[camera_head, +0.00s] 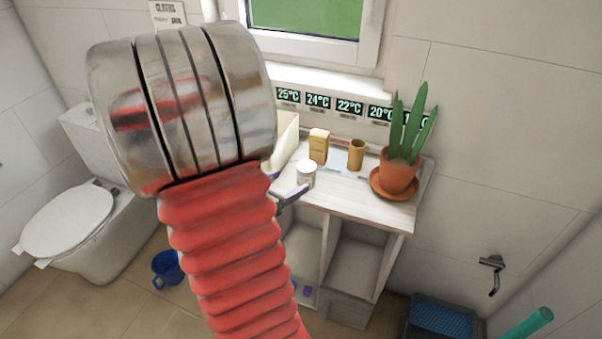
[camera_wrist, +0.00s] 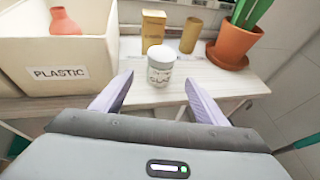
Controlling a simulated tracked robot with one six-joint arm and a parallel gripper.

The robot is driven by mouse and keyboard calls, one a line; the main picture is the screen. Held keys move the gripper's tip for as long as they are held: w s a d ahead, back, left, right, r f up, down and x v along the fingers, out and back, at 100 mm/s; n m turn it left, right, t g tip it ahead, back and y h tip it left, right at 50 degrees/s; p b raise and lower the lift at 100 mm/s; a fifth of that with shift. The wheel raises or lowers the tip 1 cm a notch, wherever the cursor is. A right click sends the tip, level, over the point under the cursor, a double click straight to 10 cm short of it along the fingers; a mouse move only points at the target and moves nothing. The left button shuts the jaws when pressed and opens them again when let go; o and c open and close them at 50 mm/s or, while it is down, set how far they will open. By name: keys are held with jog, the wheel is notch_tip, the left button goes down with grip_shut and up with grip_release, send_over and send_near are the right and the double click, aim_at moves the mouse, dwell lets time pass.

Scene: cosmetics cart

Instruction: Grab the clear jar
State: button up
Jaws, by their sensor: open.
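The clear jar (camera_wrist: 161,68) has a white lid and a printed label, and stands upright on the white cart top. In the wrist view it is just beyond my gripper (camera_wrist: 158,92), centred between the two pale purple fingers. The fingers are spread and empty, and do not appear to touch the jar. In the head view the jar (camera_head: 306,172) stands near the cart's front edge, with one finger of my gripper (camera_head: 291,195) showing just below it. My arm hides the rest of the gripper there.
Behind the jar stand a yellow box (camera_wrist: 153,30) and a brown cylinder (camera_wrist: 190,35). A potted plant (camera_wrist: 236,42) on a saucer is at right. A white bin (camera_wrist: 75,52) marked PLASTIC, holding a pinkish vase (camera_wrist: 66,21), is at left.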

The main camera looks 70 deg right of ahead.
aim_at(301, 176)
jog(key=shift+d, duration=0.1)
jog(key=shift+x, duration=4.2)
jog(key=shift+s+d+f, duration=0.1)
jog(key=shift+d, duration=0.05)
jog(key=shift+x, duration=2.4)
jog(key=shift+c, duration=0.5)
jog(key=c, duration=1.1)
notch_tip(301, 176, up, 10)
